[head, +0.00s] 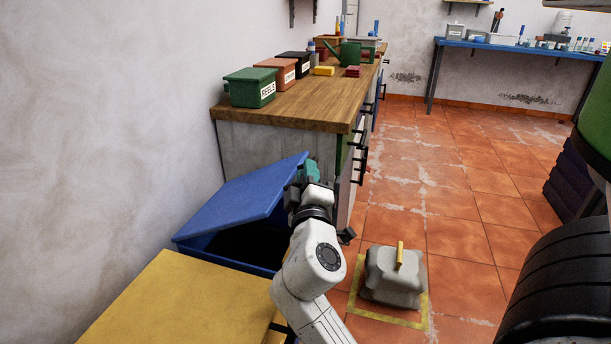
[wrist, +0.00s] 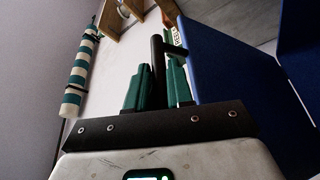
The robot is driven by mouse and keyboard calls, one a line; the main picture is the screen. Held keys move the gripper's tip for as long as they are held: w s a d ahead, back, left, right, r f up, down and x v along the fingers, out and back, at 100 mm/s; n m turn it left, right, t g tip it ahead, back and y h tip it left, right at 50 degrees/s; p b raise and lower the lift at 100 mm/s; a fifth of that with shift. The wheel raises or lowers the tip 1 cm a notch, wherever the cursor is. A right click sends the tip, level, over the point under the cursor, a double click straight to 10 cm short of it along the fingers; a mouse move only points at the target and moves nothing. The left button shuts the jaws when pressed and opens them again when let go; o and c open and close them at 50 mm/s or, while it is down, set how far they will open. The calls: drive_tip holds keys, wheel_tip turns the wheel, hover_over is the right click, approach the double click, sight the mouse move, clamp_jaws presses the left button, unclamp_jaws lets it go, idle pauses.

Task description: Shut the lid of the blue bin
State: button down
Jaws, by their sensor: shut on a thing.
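My gripper (head: 312,169), with teal fingers, is at the lid's raised right edge. In the wrist view, the fingers (wrist: 159,85) close around a dark bar-shaped handle (wrist: 157,62) that joins the blue lid (wrist: 232,75). In the head view the handle is hidden by my gripper.
A wooden-topped workbench (head: 310,98) with several labelled boxes stands behind the bin. The yellow top (head: 165,300) is close in front. A grey block with a yellow handle (head: 393,277) sits on the floor at right. Open tiled floor lies beyond it.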

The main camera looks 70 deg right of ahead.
drive_tip(key=shift+w+f, duration=0.1)
drive_tip(key=c, duration=1.1)
unclamp_jaws()
drive_tip(key=v, duration=1.1)
drive_tip(key=shift+b, duration=0.4)
